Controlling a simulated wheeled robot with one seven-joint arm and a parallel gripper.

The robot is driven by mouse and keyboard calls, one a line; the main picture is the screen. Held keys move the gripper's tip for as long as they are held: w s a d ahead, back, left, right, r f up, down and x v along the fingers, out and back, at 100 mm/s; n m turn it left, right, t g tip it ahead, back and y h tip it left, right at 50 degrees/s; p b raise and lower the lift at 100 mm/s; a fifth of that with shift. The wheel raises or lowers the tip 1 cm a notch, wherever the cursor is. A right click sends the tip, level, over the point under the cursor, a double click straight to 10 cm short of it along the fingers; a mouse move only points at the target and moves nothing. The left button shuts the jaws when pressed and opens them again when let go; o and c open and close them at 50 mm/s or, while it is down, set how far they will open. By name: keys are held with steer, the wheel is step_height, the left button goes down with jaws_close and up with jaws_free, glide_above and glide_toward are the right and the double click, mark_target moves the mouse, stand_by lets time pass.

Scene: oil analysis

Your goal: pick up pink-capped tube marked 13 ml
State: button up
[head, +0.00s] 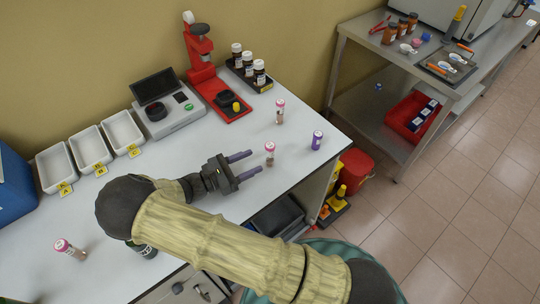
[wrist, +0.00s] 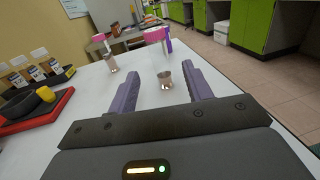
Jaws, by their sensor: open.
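A pink-capped tube (head: 270,153) stands upright on the white table just beyond my gripper (head: 255,162). In the wrist view this tube (wrist: 166,80) shows between the two purple fingers, apart from them. My gripper is open and empty. A second pink-capped tube (head: 280,112) stands farther back and shows left of the fingers in the wrist view (wrist: 111,61). A third pink-capped tube (head: 70,249) is at the front left of the table in the head view. The volume marks are too small to read.
A purple-capped tube (head: 317,141) stands right of the nearest pink-capped tube. A red device (head: 206,75), a scale (head: 168,116), a rack of brown bottles (head: 249,77) and white trays (head: 88,148) line the back. The table's front edge is close to my arm.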

mark_target(270, 155)
steer(key=x, duration=0.4)
steer(key=shift+d+p, duration=0.1)
steer(key=shift+p, duration=0.25)
steer(key=x, duration=0.1)
steer(key=p+x, duration=0.1)
steer(key=x, duration=0.1)
steer(key=p+x, duration=0.1)
steer(key=shift+w+d+r, duration=0.15)
steer(key=shift+d+r, duration=0.1)
steer(key=shift+d, duration=0.05)
steer(key=shift+w+d+f, duration=0.1)
steer(key=shift+d+f, duration=0.05)
steer(key=shift+d, duration=0.1)
steer(key=c, duration=1)
steer(key=shift+c, duration=0.2)
